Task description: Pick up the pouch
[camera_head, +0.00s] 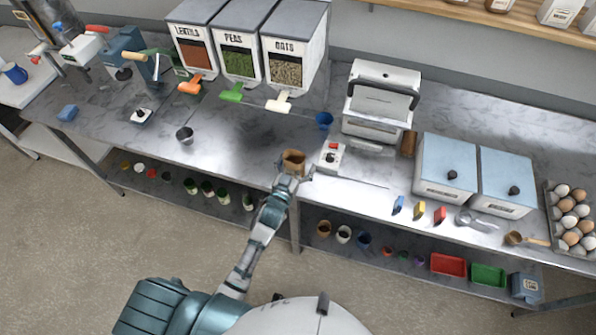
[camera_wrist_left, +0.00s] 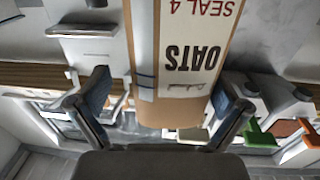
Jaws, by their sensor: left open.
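A brown kraft pouch (camera_head: 292,158) stands near the front edge of the metal counter in the head view. In the left wrist view the pouch (camera_wrist_left: 178,90) fills the middle, with a white label reading OATS and SEAL 4. My left gripper (camera_head: 290,180) is at the pouch, on the side toward me. In the left wrist view its two fingers (camera_wrist_left: 163,105) are open, one on each side of the pouch, with a gap visible on the left side. Contact on the right side is hard to tell. My right gripper is not in view.
Dispensers for lentils, peas and oats (camera_head: 240,65) stand behind. A small white box with a red knob (camera_head: 331,156) and a grey sealer-like machine (camera_head: 380,105) stand right of the pouch. A metal cup (camera_head: 185,135) is to the left. Counter between cup and pouch is clear.

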